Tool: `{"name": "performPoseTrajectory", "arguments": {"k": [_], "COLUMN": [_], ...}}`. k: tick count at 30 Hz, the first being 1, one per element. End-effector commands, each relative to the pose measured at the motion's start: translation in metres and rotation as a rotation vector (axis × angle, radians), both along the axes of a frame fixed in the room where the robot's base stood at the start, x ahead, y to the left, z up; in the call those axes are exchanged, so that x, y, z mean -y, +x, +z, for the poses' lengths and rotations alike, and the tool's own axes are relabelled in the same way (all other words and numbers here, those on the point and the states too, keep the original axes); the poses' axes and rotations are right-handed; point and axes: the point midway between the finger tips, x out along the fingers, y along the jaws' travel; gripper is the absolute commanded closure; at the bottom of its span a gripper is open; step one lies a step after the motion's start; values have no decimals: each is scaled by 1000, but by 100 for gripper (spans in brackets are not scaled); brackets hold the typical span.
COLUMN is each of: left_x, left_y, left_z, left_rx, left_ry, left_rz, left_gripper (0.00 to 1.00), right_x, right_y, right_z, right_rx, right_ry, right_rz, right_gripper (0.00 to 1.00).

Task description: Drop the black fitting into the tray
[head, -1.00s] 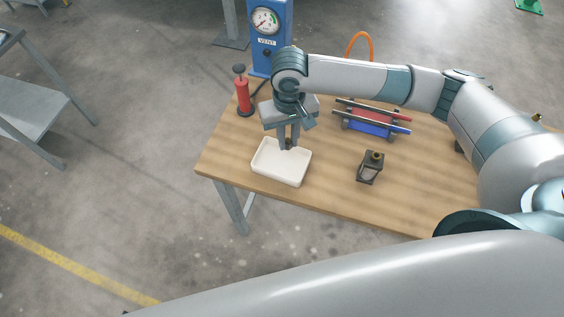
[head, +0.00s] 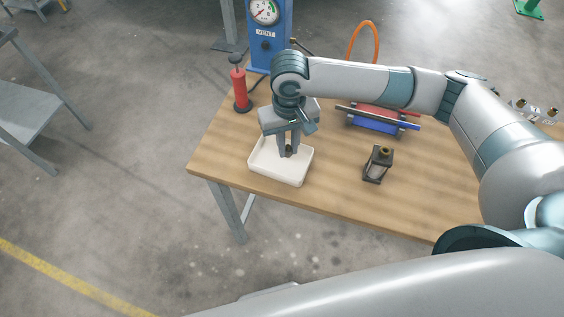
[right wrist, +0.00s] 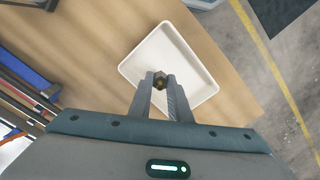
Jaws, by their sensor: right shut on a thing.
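The white tray (head: 272,172) lies on the wooden table near its left front corner. My right gripper (head: 288,153) points down over the tray, its fingertips within the tray's outline. It is shut on a small dark fitting with a brass-coloured middle (right wrist: 160,80), held between the fingertips in the right wrist view. In that view the tray (right wrist: 160,50) lies below the fitting, and its visible floor is bare. I cannot tell whether the fitting touches the tray. My left gripper is not in view.
A dark lantern-like block with a brass top (head: 378,165) stands right of the tray. A red pump (head: 240,88) stands at the back left, near a blue gauge post (head: 268,40). A rack with red and blue parts (head: 375,122) is behind. Bare wood (head: 335,165) lies between.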

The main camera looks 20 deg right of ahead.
Motion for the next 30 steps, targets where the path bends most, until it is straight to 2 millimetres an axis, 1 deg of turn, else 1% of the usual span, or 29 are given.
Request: {"name": "performPoseTrajectory", "arguments": {"k": [8, 9, 11, 23, 26, 30], "left_x": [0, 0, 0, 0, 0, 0], "left_y": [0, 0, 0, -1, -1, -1], "left_z": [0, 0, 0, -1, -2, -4], "left_rx": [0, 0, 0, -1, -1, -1], "left_ry": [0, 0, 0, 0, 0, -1], "left_rz": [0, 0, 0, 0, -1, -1], "left_gripper": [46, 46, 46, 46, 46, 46], "right_x": [0, 0, 0, 0, 0, 0], "right_y": [0, 0, 0, 0, 0, 1], "right_z": [0, 0, 0, 2, 7, 21], "right_rx": [0, 0, 0, 0, 0, 2], "right_ry": [0, 0, 0, 0, 1, 1], "right_rz": [0, 0, 0, 0, 0, 0], "right_gripper": [100, 76, 62, 61, 61, 61]}}
